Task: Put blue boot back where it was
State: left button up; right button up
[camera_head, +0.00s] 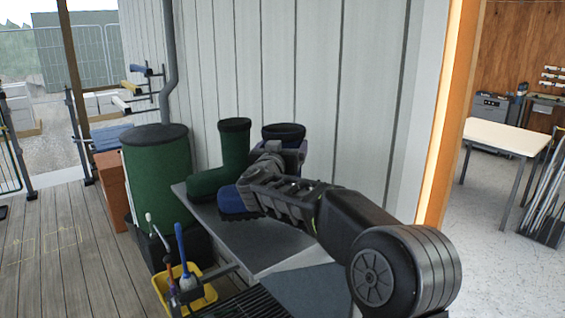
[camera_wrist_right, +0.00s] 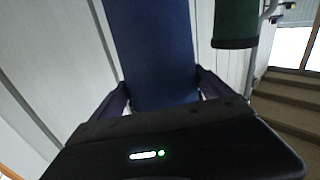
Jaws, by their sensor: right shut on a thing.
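The blue boot (camera_head: 232,200) is at the grey bench (camera_head: 262,244), mostly hidden behind my right gripper and forearm. Its toe shows left of the gripper, and its dark-rimmed top (camera_head: 284,131) shows above. My right gripper (camera_head: 268,168) is shut on the boot. In the right wrist view the boot's blue shaft (camera_wrist_right: 152,50) stands between the two fingers. Whether its sole touches the bench is hard to tell. A green boot (camera_head: 235,150) stands upright on the bench, just left of the blue one; its shaft also shows in the right wrist view (camera_wrist_right: 236,22). My left gripper is not in view.
A tall green barrel (camera_head: 158,175) stands left of the bench. A yellow bucket (camera_head: 190,296) with brushes is in front of it. A corrugated wall (camera_head: 290,60) rises behind the boots. An orange door frame (camera_head: 447,120) and a table (camera_head: 507,137) are to the right.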

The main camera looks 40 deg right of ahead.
jog(key=shift+r, duration=0.1)
jog(key=shift+f+b, duration=0.35)
jog(key=shift+f, duration=1.5)
jog(key=o, duration=1.8)
jog(key=shift+f, duration=0.15)
jog(key=shift+o, duration=0.2)
jog(key=shift+a, duration=0.1)
jog(key=b+v, duration=0.1)
jog(key=v, duration=1.1)
